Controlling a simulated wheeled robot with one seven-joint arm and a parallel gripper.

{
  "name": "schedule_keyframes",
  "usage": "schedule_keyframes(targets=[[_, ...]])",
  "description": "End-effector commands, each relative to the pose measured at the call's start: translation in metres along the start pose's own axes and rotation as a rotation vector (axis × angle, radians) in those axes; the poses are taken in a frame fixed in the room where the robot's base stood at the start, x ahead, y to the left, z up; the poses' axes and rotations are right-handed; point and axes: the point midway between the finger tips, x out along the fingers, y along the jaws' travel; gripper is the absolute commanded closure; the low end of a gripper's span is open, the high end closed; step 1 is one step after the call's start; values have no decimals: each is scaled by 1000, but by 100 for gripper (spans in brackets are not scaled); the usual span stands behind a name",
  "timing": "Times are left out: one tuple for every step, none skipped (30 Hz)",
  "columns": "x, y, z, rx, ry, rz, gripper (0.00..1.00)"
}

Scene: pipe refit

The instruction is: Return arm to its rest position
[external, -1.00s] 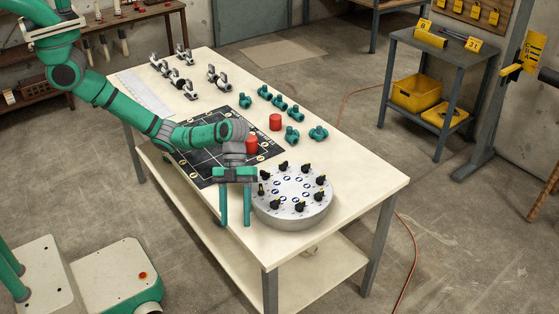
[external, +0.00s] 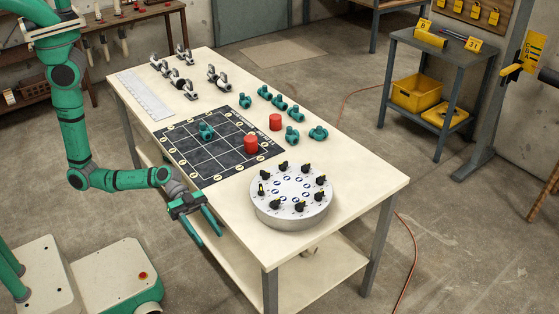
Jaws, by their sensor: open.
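My gripper (external: 206,232) is open and empty, beside the near left edge of the white table (external: 232,215). Its two long green fingers are apart and point down and to the right. My green arm (external: 75,125) hangs from the upper left, with its elbow low and its forearm reaching right toward the table. The gripper touches nothing that I can see.
On the table are a dark grid board (external: 190,160) with a green fitting (external: 206,131) and a red cylinder (external: 251,144), another red cylinder (external: 275,122), several loose green fittings (external: 292,135), metal clamps (external: 218,80) and a round dial plate (external: 291,205). A grey cart (external: 440,70) stands right.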

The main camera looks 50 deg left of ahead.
Motion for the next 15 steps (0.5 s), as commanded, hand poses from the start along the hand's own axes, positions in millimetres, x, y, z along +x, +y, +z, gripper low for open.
schedule_keyframes(targets=[[-10,-3,10,-36,0,-44,52],[-16,-6,16,-56,-2,-72,52],[-24,-10,24,-82,-2,-110,52],[-31,-13,28,-100,-2,-138,52],[-38,-16,34,-118,-2,-166,52],[-47,-20,41,-142,-2,-205,52],[-54,-22,46,-159,-3,-233,52],[-62,-24,51,-176,-3,-261,52],[-72,-27,58,-197,-4,-299,52],[-80,-30,62,-214,-3,-328,52],[-89,-32,68,-230,-5,-359,52],[-101,-34,75,-252,-5,-399,52],[-110,-35,80,-268,-6,-432,52],[-121,-36,86,-284,-7,-465,52],[-135,-38,93,-306,-8,-510,52]])
